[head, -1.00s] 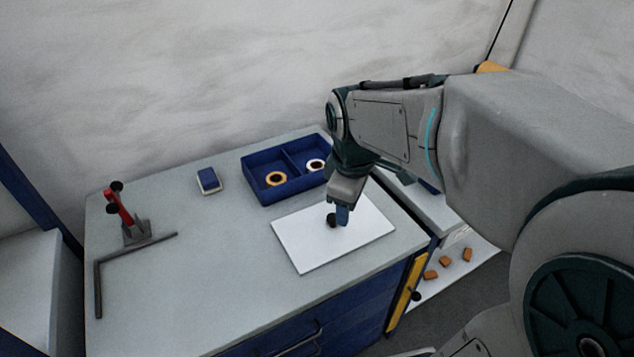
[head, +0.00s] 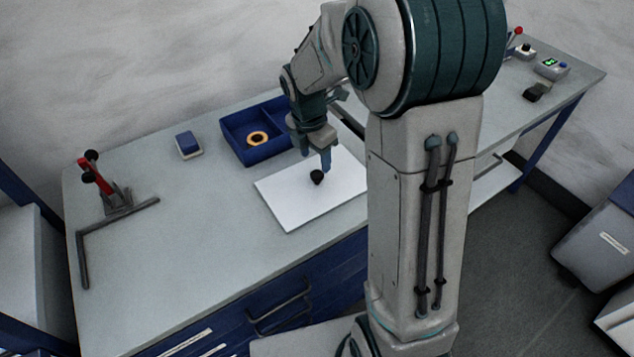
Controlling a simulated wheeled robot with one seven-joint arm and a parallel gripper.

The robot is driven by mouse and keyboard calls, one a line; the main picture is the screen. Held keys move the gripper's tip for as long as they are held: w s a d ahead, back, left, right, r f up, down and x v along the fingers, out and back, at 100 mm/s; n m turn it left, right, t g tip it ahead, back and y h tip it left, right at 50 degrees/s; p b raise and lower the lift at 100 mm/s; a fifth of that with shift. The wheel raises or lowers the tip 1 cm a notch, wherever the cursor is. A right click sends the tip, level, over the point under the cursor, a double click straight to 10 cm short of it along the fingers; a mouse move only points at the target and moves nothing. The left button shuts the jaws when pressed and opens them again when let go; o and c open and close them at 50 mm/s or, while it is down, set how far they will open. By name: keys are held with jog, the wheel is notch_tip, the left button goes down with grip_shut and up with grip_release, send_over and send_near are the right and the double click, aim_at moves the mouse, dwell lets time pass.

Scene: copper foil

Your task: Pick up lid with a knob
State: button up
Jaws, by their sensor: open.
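The lid is a flat white rectangular plate (head: 290,205) lying on the grey bench top, with a round black knob (head: 317,177) standing on it. My gripper (head: 316,162) points down over the plate, right at the knob. One blue finger shows just behind and to the right of the knob. The jaws are open. I cannot tell from this view whether the knob is between the fingers or touches one. My arm hides the plate's right end.
A blue divided tray (head: 238,148) with a copper-coloured ring (head: 257,139) is behind the plate. A small blue-topped block (head: 187,143) lies to its left. The bench between is clear.

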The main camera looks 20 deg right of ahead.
aim_at(317, 173)
jog(key=f, duration=0.7)
jog(key=shift+w+d+f+p, duration=0.15)
jog(key=shift+w+d+p, duration=0.05)
jog(key=shift+d+p, duration=0.2)
jog(key=shift+c, duration=0.3)
grip_shut()
